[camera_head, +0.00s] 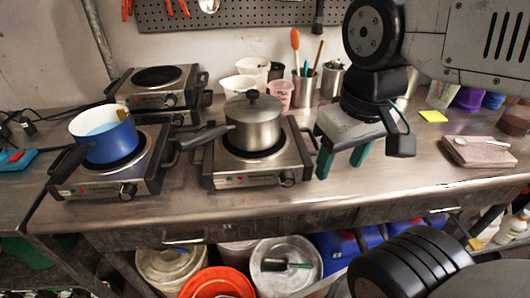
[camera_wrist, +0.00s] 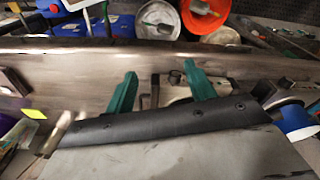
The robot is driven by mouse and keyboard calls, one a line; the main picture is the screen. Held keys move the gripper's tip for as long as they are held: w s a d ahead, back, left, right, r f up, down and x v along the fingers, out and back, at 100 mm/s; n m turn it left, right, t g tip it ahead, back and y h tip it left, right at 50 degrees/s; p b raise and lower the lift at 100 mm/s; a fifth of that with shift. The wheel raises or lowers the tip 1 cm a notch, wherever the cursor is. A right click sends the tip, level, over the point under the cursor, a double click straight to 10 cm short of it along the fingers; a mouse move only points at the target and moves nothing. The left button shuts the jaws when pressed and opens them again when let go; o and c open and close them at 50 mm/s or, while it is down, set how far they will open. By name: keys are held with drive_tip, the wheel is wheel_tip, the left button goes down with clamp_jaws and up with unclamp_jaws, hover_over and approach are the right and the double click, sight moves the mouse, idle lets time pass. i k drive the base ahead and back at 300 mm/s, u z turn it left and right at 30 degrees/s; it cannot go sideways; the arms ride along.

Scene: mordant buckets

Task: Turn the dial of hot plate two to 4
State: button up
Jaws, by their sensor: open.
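A hot plate (camera_head: 232,181) in the middle of the bench bears a lidded steel pot (camera_head: 255,125). Its dark dial (camera_head: 287,178) is at the right of its front. Another hot plate (camera_head: 90,189) at the left bears a blue pot (camera_head: 104,137), with its dial (camera_head: 128,190) at the front right. I cannot read a number label or the dial settings. My gripper (camera_head: 342,160) is open and empty, with green fingers pointing down, just right of the middle hot plate. In the wrist view, part of a hot plate (camera_wrist: 178,92) shows beyond and between the fingers.
More hot plates (camera_head: 155,77) are stacked at the back left. White cups, a pink cup (camera_head: 278,94) and a utensil holder (camera_head: 304,88) stand behind the steel pot. A yellow note (camera_head: 433,116) lies to the right. The bench front is clear; buckets (camera_head: 285,266) stand below.

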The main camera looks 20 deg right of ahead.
sight(287, 178)
drive_tip(key=k, duration=0.5)
drive_tip(key=z, duration=1.85)
drive_tip(key=k, duration=1.05)
drive_tip(key=u, duration=1.8)
